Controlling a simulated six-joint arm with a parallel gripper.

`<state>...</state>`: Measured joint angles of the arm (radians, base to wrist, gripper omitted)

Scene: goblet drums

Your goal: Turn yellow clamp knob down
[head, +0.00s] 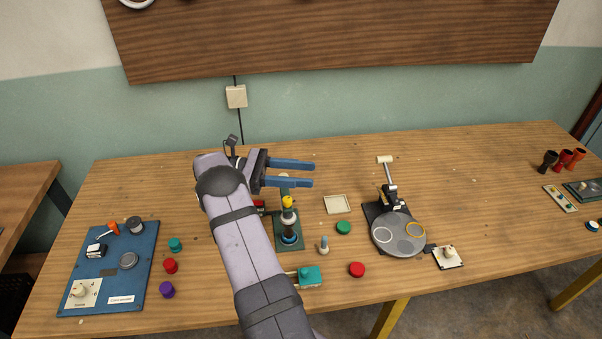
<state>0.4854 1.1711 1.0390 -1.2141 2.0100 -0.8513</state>
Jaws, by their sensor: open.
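The small yellow knob (288,201) sits on top of a dark upright clamp post near the middle of the table. The post stands on a green base plate (291,243), with a blue ring around its foot. My gripper (312,175) has two blue fingers spread apart with nothing between them. In this view its fingers lie just above the yellow knob in the picture and point to the right. I cannot tell their height over the knob. My arm hides the left part of the clamp plate.
A round grey plate fixture (399,235) stands right of the clamp. A blue panel (132,262) with knobs lies at the left. Green (344,227) and red (357,269) caps, a pale tray (337,204) and a teal block (310,277) lie nearby.

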